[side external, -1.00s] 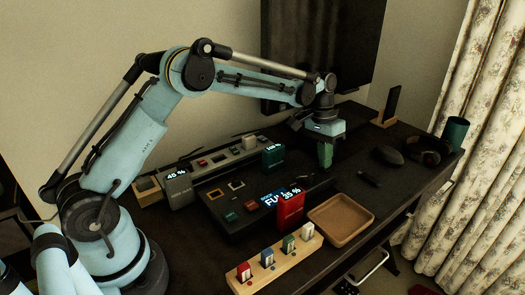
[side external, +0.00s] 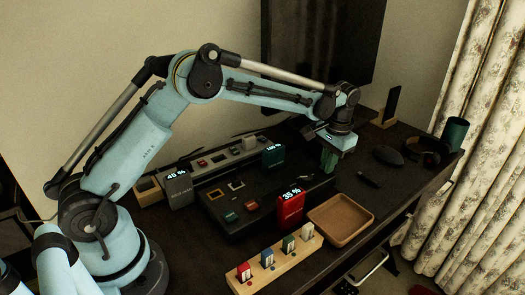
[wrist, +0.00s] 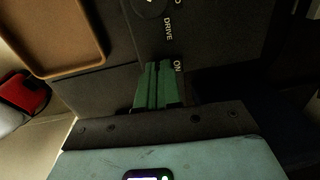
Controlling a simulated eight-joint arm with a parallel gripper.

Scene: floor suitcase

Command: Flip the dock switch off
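The dock (side external: 235,218) is a dark, low box with slots in the middle of the desk in the side view. Its printed words ON and DRIVE show on the dark panel (wrist: 200,35) in the wrist view. My gripper (side external: 328,160) is at the dock's right end, pointing down, with green fingers. In the wrist view the fingers (wrist: 157,85) lie side by side, shut, just beside the word ON. I see nothing held between them. The switch itself cannot be made out; the fingers may hide it.
A red battery (side external: 291,207) reading 35 % stands at the dock's front, beside an empty tan tray (side external: 341,221). A wooden block with several coloured pieces (side external: 275,266) is in front. Grey (side external: 178,188) and green (side external: 273,155) batteries stand behind. A mouse (side external: 388,156) lies to the right.

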